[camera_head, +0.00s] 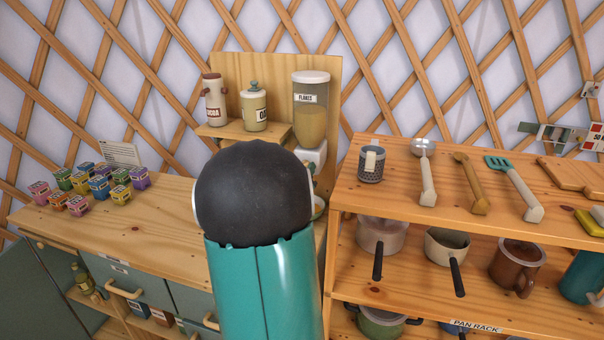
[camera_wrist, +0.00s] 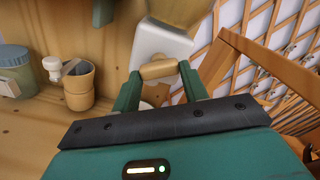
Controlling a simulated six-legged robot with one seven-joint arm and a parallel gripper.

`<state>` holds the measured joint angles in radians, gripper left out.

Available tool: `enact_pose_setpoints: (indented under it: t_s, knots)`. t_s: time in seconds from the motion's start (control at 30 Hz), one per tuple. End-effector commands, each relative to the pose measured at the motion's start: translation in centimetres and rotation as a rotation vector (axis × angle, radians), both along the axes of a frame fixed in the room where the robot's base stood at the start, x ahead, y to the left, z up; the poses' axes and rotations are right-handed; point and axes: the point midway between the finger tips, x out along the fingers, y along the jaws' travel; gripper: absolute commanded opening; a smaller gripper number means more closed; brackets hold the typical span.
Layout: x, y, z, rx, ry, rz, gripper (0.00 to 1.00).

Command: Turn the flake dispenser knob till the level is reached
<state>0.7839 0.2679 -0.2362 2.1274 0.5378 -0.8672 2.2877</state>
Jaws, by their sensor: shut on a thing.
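The flake dispenser (camera_head: 311,122) stands at the right end of a small wooden shelf, a clear hopper labelled FLAKES with a pale lid. Tan flakes fill its lower part, and its white base (camera_head: 315,154) shows below. In the wrist view the white base (camera_wrist: 158,43) is close ahead, with a wooden knob (camera_wrist: 159,69) at its front. My gripper (camera_wrist: 161,73) has its two green fingers at either end of this knob and is shut on it. My arm hides the gripper and knob in the head view. A pale dish rim (camera_head: 320,208) shows partly beside my arm; its contents are hidden.
Two labelled jars (camera_head: 255,107) (camera_head: 213,100) stand left of the dispenser. Several small coloured boxes (camera_head: 98,187) sit on the counter at left. A rack (camera_head: 400,200) with utensils and pans stands close at right. The lattice wall is behind.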

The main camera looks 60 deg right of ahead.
Motion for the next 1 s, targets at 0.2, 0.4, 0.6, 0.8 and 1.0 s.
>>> enact_pose_setpoints:
  t_s: [0.2, 0.4, 0.6, 0.8, 1.0]
  knots:
    - [-0.09, 0.0, -0.1, 0.007, -0.028, -0.002, 0.21]
    - [-0.08, 0.01, -0.11, 0.007, -0.03, -0.002, 0.21]
    - [-0.08, 0.01, -0.11, 0.007, -0.029, -0.002, 0.55]
    - [-0.04, 0.0, -0.07, 0.006, -0.029, -0.001, 0.65]
    - [-0.03, 0.3, -0.01, 0.005, -0.03, 0.0, 0.65]
